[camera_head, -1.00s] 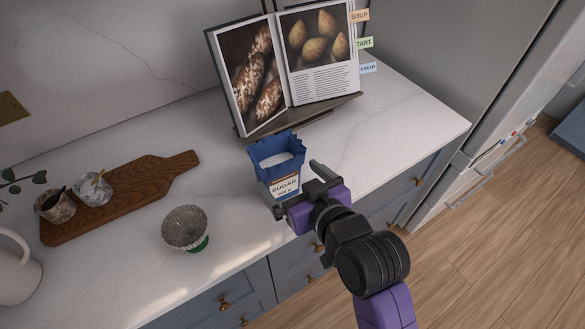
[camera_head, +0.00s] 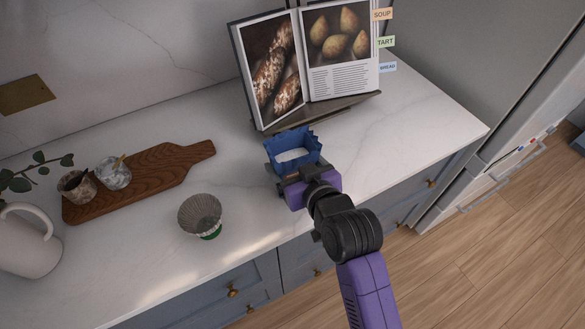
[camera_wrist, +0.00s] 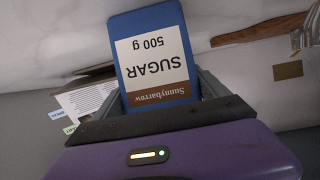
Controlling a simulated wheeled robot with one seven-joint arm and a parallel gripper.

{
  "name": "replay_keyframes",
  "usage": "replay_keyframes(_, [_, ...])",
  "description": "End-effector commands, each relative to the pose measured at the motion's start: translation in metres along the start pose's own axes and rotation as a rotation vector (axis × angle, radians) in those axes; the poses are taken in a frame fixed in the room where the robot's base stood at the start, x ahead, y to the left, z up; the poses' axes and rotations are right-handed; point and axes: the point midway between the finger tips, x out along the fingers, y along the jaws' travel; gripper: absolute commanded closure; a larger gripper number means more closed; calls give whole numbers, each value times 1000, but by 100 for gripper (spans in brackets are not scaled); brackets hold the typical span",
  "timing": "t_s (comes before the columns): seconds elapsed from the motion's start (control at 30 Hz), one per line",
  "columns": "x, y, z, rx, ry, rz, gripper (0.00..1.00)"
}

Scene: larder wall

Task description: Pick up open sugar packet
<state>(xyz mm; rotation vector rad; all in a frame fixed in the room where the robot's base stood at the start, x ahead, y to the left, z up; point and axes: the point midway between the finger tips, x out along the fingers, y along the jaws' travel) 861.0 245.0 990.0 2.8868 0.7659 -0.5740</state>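The open sugar packet (camera_head: 292,155) stands upright on the white counter, blue with a jagged open top and white sugar inside. My gripper (camera_head: 296,170) is at the packet's front side, with one finger on each side of it. In the wrist view, the packet's label (camera_wrist: 155,68) appears upside down between the two fingers of my gripper (camera_wrist: 162,92). The fingers lie very close to the packet's sides; I cannot tell whether they press on it. My gripper hides the packet's lower front in the head view.
A cookbook on a stand (camera_head: 310,65) is just behind the packet. A fluted bowl (camera_head: 200,214) stands to the left. A wooden board (camera_head: 160,170) with two small pots and a pitcher (camera_head: 28,245) are farther left. The counter to the right is clear.

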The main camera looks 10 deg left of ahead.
Motion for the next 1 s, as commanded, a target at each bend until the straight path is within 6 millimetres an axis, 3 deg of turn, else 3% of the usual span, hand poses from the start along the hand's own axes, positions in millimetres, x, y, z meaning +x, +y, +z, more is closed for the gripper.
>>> replay_keyframes(0.03, [0,0,0,0,0,0,41])
replay_keyframes(0.23, [0,0,0,0,0,0,79])
replay_keyframes(0.67, [-4,0,-11,0,6,0,79])
replay_keyframes(0.87, [-15,0,-39,-2,9,1,79])
replay_keyframes(1.0, [-28,0,-73,-2,12,0,79])
